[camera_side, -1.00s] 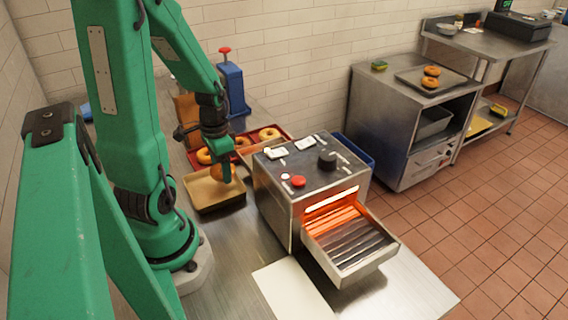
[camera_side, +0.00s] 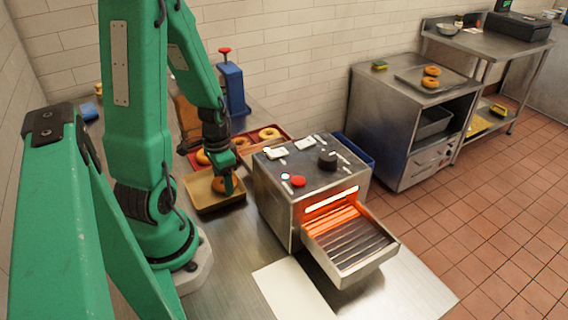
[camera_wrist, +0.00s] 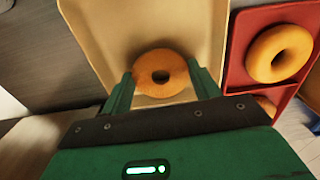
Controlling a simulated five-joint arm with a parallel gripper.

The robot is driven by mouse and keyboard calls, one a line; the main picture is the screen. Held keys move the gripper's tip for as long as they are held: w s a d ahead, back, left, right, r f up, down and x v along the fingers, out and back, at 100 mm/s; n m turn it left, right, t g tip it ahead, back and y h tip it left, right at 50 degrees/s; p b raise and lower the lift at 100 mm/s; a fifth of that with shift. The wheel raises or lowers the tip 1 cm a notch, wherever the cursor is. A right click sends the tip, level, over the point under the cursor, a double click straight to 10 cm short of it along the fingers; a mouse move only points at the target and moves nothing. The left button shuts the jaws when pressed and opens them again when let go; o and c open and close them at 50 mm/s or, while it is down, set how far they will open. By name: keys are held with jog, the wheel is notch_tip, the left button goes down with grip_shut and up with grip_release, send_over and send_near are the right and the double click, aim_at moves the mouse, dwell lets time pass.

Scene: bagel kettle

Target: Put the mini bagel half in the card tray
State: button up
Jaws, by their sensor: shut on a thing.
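The card tray (camera_side: 203,196) is tan with raised walls and lies on the steel counter. In the side view my gripper (camera_side: 227,184) points down within the tray's outline, with the bagel half (camera_side: 219,186) at its tips. The tray also shows in the wrist view (camera_wrist: 115,30), below and around the bagel half. I cannot tell whether the bagel half touches the tray floor.
A red tray (camera_wrist: 243,40) with several bagels stands beside the card tray. A steel toaster (camera_side: 275,205) with a glowing slot and sloping chute (camera_side: 350,250) stands to the right. A blue press (camera_side: 233,88) stands behind. A white sheet (camera_side: 290,292) lies in front.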

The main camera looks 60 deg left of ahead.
jog(key=o, duration=1)
jog(key=shift+r, duration=0.1)
jog(key=shift+r, duration=5.95)
jog(key=w+d+r+m+t+y, duration=0.1)
jog(key=w+d+r+t, duration=0.1)
jog(key=w+d+r, duration=0.45)
jog(key=s+d+r+t, duration=0.1)
jog(key=d, duration=0.2)
jog(key=s+d+r+t, duration=0.1)
jog(key=d+r, duration=0.1)
jog(key=d, duration=0.2)
jog(key=d+r+t+h, duration=0.1)
jog(key=d+r, duration=0.1)
jog(key=d, duration=0.1)
jog(key=shift+s+d+r+n+t, duration=0.1)
jog(key=shift+s+d+n+t, duration=0.2)
jog(key=shift+s+d, duration=0.1)
